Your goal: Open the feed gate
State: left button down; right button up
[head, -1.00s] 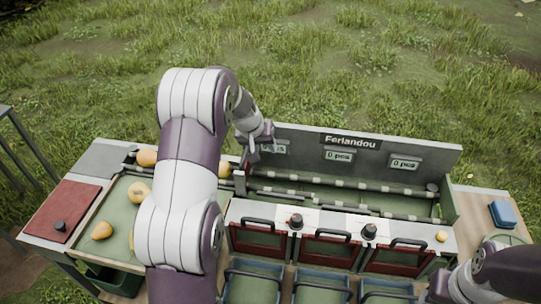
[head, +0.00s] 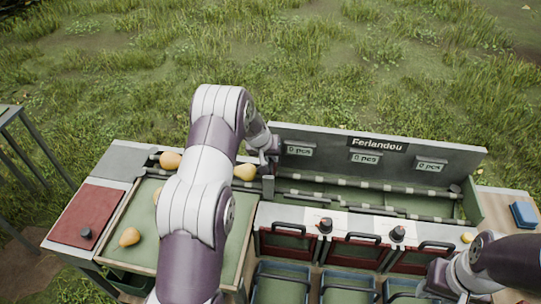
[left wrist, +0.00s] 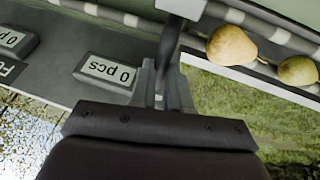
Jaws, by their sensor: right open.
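The feed gate (head: 268,186) is a small grey upright plate at the left end of the roller lane in the head view. In the left wrist view the top edge shows a pale plate (left wrist: 182,7) with a dark stem running from it to my fingers. My left gripper (head: 269,155) is just above the gate, pointing down; its fingers (left wrist: 163,88) lie either side of the stem, and I cannot tell whether they grip it. My right gripper (head: 433,287) is open, low at the right near the blue bins.
Pears (head: 171,160) (head: 245,172) lie on the lane left of the gate; another pear (head: 130,237) lies on the green tray. The sign panel (head: 330,151) stands behind the lane, its displays reading 0 pcs. Red doors (head: 285,246) and blue bins (head: 272,285) are in front.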

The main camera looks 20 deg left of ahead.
pick_arm(q)
jog(key=shift+r, duration=0.45)
notch_tip(320, 180, up, 7)
jog(key=p, duration=0.3)
jog(key=shift+f, duration=0.2)
jog(key=c, duration=1.1)
grip_release()
